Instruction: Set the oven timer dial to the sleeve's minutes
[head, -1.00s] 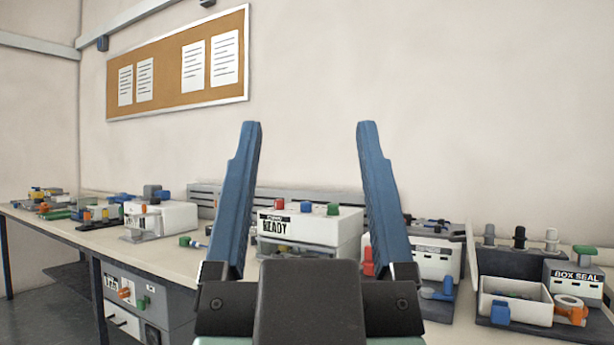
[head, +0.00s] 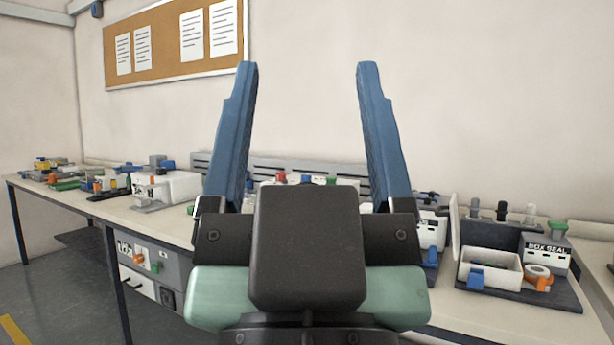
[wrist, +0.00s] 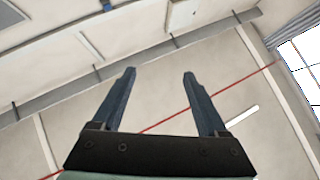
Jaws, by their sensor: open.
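My gripper (head: 308,130) is raised in the middle of the head view, its two blue fingers spread wide with nothing between them. In the wrist view my gripper (wrist: 158,92) points up toward the wall and ceiling, also empty. Under the bench at the left is a grey oven-like unit (head: 172,266) with an orange knob (head: 139,258), a green part and a white drawer front. Which knob is the timer dial, and its marks, are too small to tell. I cannot make out a sleeve or its minutes.
A long bench (head: 120,217) runs across the view, crowded with small machines. A white machine (head: 178,188) stands at the left and a white tray (head: 490,268) beside a box seal unit (head: 545,252) at the right. A pinboard (head: 172,42) hangs behind. Open floor shows at lower left.

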